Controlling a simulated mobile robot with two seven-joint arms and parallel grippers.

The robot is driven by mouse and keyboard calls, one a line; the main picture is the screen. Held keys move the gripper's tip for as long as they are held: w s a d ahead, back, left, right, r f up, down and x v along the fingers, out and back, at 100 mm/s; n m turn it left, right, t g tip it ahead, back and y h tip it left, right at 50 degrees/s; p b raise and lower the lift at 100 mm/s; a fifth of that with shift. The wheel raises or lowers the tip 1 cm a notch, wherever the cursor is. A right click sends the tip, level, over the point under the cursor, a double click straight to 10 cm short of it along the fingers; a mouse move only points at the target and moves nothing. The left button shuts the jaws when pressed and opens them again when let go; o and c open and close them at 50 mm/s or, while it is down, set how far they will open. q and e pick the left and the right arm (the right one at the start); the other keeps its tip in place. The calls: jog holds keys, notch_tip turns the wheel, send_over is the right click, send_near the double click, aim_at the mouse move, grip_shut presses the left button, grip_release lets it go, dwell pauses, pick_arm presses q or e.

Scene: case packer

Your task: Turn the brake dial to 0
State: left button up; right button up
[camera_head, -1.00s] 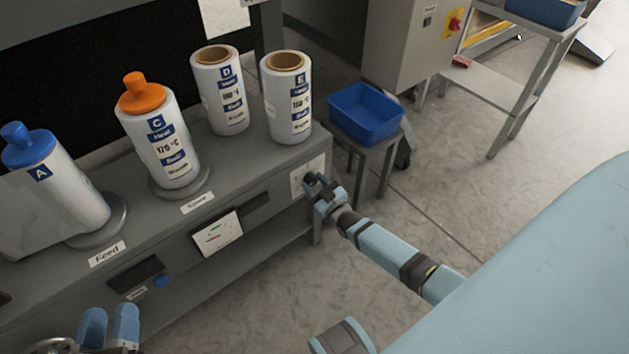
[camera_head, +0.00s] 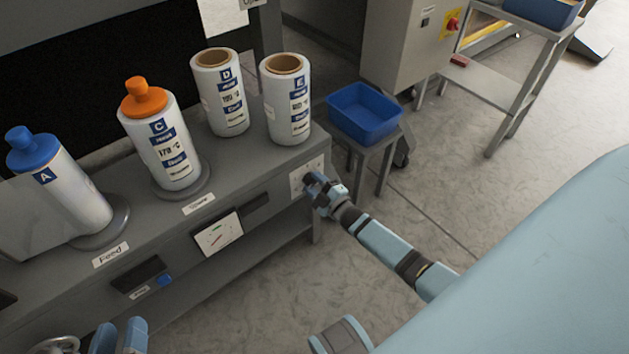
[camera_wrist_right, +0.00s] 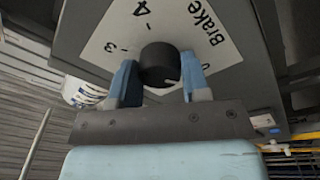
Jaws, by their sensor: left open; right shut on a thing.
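The black brake dial (camera_wrist_right: 159,60) sits on a white scale plate (camera_wrist_right: 118,38) marked "Brake", with 3 and 4 visible. Other marks are partly hidden. A small pale mark shows near the dial's lower right edge; I cannot tell its setting. My right gripper (camera_wrist_right: 160,80) has a finger on each side of the dial and is shut on it. In the head view this gripper (camera_head: 311,181) is at the right end of the grey machine, covering the dial and part of its plate (camera_head: 297,181). My left gripper (camera_head: 119,338) is open and empty at the bottom left.
Spools A (camera_head: 70,190), C (camera_head: 165,145), D (camera_head: 220,100) and E (camera_head: 289,110) stand on the machine's top (camera_head: 235,160). A blue bin (camera_head: 364,112) on a small stand is behind my right gripper. A metal wheel (camera_head: 57,345) is beside my left gripper.

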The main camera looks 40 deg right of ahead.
pick_arm(q)
jog(key=shift+w+r, duration=0.1)
jog(key=shift+r, duration=0.05)
pick_arm(e)
jog(key=shift+n, duration=0.3)
pick_arm(q)
jog(key=shift+r, duration=0.1)
pick_arm(e)
jog(key=o, duration=0.9)
jog(key=shift+s, duration=0.1)
jog(key=shift+s, duration=0.25)
pick_arm(q)
jog(key=f+g+p, duration=0.1)
jog(key=s+a+f+y, duration=0.1)
jog(key=f, duration=0.1)
jog(key=a+f+g+y+p, duration=0.1)
jog(key=f, duration=0.1)
jog(key=shift+s+a+g+p, duration=0.15)
jog(key=shift+s+g+p, duration=0.15)
jog(key=shift+s+p, duration=0.05)
pick_arm(e)
jog(key=s, duration=0.4)
jog(key=s+d+f, duration=0.1)
jog(key=s, duration=0.3)
jog(key=s+d, duration=0.1)
jog(key=s, duration=0.4)
jog(key=shift+f, duration=0.2)
pick_arm(q)
jog(key=shift+f, duration=0.1)
